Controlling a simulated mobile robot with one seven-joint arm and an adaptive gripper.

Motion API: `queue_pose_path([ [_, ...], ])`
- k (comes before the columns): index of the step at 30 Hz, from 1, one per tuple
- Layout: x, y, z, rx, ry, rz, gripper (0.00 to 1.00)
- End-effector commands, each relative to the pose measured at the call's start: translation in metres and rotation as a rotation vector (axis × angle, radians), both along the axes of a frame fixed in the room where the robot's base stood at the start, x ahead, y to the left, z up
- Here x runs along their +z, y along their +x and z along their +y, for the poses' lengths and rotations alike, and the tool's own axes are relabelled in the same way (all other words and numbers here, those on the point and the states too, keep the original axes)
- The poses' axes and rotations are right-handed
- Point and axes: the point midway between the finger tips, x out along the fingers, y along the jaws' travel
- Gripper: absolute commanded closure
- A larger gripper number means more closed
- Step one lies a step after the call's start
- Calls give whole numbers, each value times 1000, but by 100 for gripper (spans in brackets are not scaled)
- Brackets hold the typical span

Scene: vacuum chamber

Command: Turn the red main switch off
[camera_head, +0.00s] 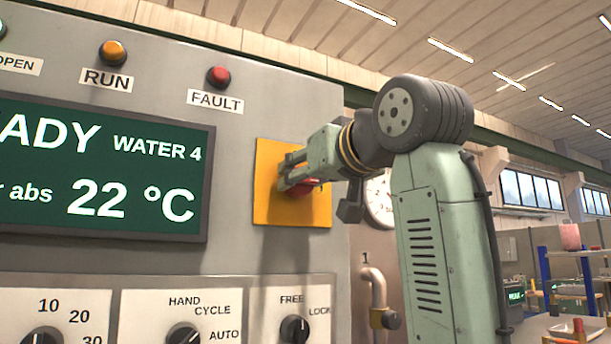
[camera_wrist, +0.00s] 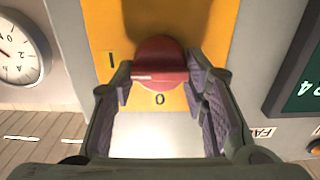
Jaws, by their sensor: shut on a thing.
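The red main switch (camera_head: 305,187) is a round red knob on a yellow plate (camera_head: 265,205) on the grey panel. In the wrist view the knob (camera_wrist: 160,58) lies between my fingers, with a mark "I" to its left and "O" just below it. A pale line on the knob runs roughly level, toward the left side. My gripper (camera_head: 287,172) reaches in from the right and is shut on the knob, one finger on each side. In the head view the fingers hide part of the knob.
A green-lit display (camera_head: 100,170) and indicator lamps fill the panel to the left. Rotary knobs, such as the FREE/LOCK one (camera_head: 294,328), sit below. A round gauge (camera_head: 380,205) and a bent pipe (camera_head: 376,290) are close to the right of the panel.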

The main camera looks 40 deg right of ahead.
Motion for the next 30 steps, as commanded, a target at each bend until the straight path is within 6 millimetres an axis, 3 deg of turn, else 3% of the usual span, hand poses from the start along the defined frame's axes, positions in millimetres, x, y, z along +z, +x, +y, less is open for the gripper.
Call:
queue_pose_path([
  [5, 0, 0, 0, 0, 0, 0, 87],
  [17, 0, 1, 1, 2, -86, 21, 87],
  [30, 0, 1, 3, 2, -448, 106, 87],
])
